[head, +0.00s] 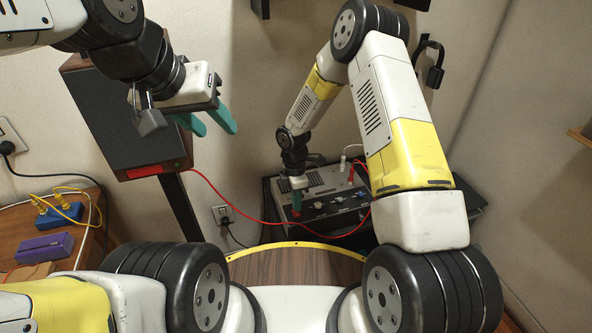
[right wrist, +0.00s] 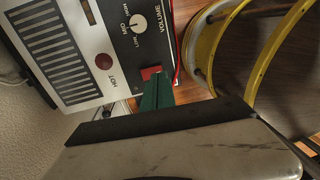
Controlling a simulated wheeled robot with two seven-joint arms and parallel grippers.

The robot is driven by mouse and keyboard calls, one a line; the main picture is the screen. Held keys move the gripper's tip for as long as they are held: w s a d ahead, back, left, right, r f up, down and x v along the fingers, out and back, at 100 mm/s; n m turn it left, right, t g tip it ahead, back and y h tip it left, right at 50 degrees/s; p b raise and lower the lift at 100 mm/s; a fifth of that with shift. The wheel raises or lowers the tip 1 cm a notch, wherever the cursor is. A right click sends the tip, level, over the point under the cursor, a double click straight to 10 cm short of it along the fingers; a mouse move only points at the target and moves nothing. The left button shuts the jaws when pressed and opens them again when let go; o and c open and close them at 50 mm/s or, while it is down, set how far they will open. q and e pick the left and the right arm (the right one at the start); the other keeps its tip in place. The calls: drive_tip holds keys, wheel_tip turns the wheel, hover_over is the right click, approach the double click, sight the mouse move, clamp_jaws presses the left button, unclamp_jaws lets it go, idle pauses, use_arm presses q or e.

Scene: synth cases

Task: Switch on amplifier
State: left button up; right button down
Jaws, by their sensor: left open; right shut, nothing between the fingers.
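The amplifier (head: 325,184) is a grey box with a dark front, standing on a dark stand against the back wall. In the right wrist view its top (right wrist: 62,50) shows a slotted grille and the word HOT, and its front has a VOLUME knob (right wrist: 138,24) and a red switch (right wrist: 150,72). My right gripper (head: 297,202) is shut and empty at the amplifier's front. Its green fingertips (right wrist: 155,80) are right at the red switch; I cannot tell whether they touch, or the switch's position. My left gripper (head: 216,129) is open and empty, in front of the speaker.
A dark speaker (head: 125,115) stands on a black post at left. A red cable (head: 237,208) runs from it to the amplifier. A wooden table (head: 30,240) at left holds a blue socket block (head: 58,217) and a purple box (head: 45,246). Headphones (head: 430,62) hang on the wall.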

sight(297, 215)
drive_tip(key=shift+s+f, duration=0.15)
drive_tip(key=shift+f, duration=1.15)
drive_tip(key=shift+s+d+f, duration=0.1)
drive_tip(key=shift+s+f, duration=0.05)
drive_tip(key=shift+f, duration=0.05)
drive_tip(key=shift+w+a+r, duration=0.1)
drive_tip(key=shift+w+a, duration=0.05)
drive_tip(key=shift+w, duration=0.25)
drive_tip(key=shift+w+a+r, duration=0.1)
drive_tip(key=shift+w, duration=0.4)
